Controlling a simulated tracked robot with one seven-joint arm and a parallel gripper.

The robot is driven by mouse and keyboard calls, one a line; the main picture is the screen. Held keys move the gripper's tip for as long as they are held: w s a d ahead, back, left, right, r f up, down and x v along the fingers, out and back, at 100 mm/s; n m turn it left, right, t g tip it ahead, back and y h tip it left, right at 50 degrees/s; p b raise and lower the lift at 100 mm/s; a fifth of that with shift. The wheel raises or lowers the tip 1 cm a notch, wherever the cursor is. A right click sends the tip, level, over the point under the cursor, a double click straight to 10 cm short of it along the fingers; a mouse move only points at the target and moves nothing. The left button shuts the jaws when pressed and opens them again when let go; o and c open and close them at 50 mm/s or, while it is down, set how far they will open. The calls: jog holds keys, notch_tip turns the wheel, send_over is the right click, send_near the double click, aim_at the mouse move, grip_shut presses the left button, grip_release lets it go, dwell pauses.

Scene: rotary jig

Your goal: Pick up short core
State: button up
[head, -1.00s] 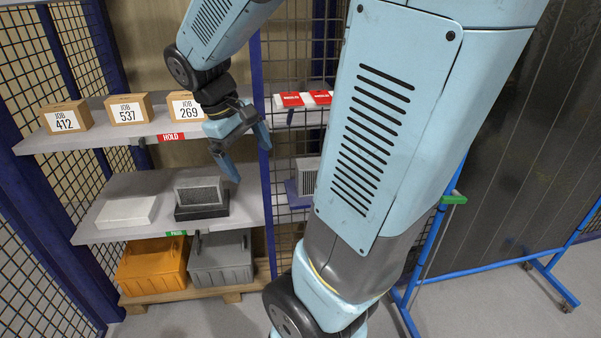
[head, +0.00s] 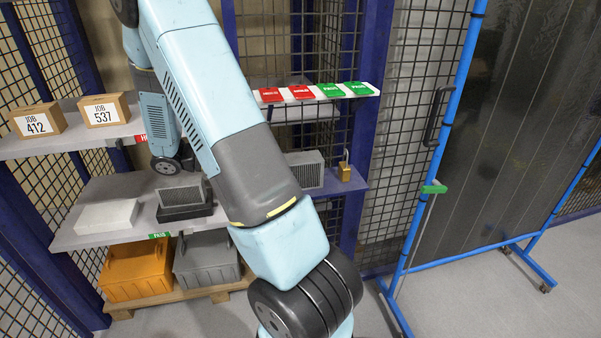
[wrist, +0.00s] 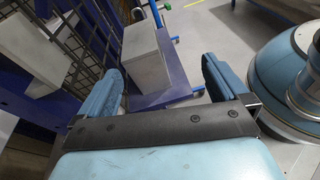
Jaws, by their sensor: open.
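Two grey finned cores show in the head view. One core (head: 184,197) sits on a black tray (head: 186,212) on the left middle shelf. The other core (head: 306,169) stands on a blue shelf to the right, partly hidden by my arm. I cannot tell from their size which is the short one. In the wrist view a grey block (wrist: 147,58), seemingly the core on the blue shelf (wrist: 178,78), stands beyond my fingers, nearer the left one. My gripper (wrist: 163,68) is open, with nothing between its fingers; in the head view my arm hides it.
A white block (head: 106,216) lies left of the tray. A padlock (head: 345,170) is at the blue shelf's right end. Red and green tags (head: 315,92) line a ledge above. Job boxes (head: 104,110) and wire mesh border the space. Orange (head: 142,272) and grey bins (head: 207,258) sit below.

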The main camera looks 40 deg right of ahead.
aim_at(295, 161)
notch_tip(295, 161, down, 4)
jog(key=w+d+n+h, duration=0.2)
jog(key=h, duration=0.1)
jog(key=x, duration=0.8)
jog(key=shift+r, duration=0.15)
jog(key=shift+x, duration=2.6)
jog(key=shift+r, duration=0.2)
jog(key=shift+c, duration=0.4)
jog(key=c, duration=1.6)
